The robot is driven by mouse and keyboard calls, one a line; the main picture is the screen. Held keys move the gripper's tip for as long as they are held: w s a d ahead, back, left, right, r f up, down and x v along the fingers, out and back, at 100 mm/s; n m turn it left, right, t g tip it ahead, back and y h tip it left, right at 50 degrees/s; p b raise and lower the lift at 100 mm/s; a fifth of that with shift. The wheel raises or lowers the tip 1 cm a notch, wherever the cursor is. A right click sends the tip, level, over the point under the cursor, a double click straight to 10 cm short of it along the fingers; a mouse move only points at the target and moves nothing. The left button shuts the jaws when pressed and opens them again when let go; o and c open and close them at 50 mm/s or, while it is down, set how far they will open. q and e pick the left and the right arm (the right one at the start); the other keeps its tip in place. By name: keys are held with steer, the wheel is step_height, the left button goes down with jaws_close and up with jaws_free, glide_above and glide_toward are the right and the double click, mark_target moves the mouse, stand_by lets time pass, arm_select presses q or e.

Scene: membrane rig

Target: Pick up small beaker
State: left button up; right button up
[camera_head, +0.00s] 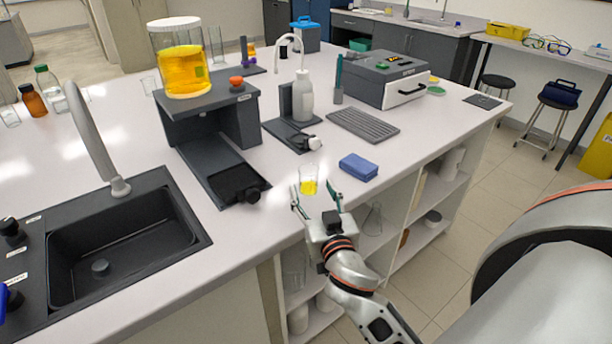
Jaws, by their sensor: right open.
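The small beaker (308,181) is clear glass with yellow liquid in it. It stands upright on the white bench top near the front edge. My right gripper (314,194) is open, with one finger to the left of the beaker and one to the right. The beaker shows between or just beyond the fingertips; I cannot tell how deep it sits between them. The gripper does not appear closed on it. My left gripper is not in view.
A blue sponge (358,167) lies right of the beaker. A dark rig (215,150) carries a large container of yellow liquid (183,70). A bottle stand (292,134) is behind the beaker, a ribbed grey mat (363,126) beyond the sponge. A black sink (120,240) is left.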

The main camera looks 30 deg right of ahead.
mark_target(311, 181)
steer(key=shift+w+d+r, duration=0.2)
steer(key=shift+w+d, duration=0.05)
steer(key=shift+w, duration=0.45)
steer(key=x, duration=0.2)
steer(key=p+x, duration=0.1)
steer(key=x, duration=0.1)
steer(key=shift+w+d, duration=0.1)
steer(key=shift+d, duration=0.25)
steer(key=shift+w+d+f, duration=0.1)
steer(key=shift+w+f, duration=0.05)
steer(key=shift+w, duration=0.25)
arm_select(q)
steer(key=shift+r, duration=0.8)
arm_select(e)
steer(key=c, duration=1.2)
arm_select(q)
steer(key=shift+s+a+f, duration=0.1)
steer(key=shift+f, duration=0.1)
arm_select(e)
steer(key=shift+c, duration=0.2)
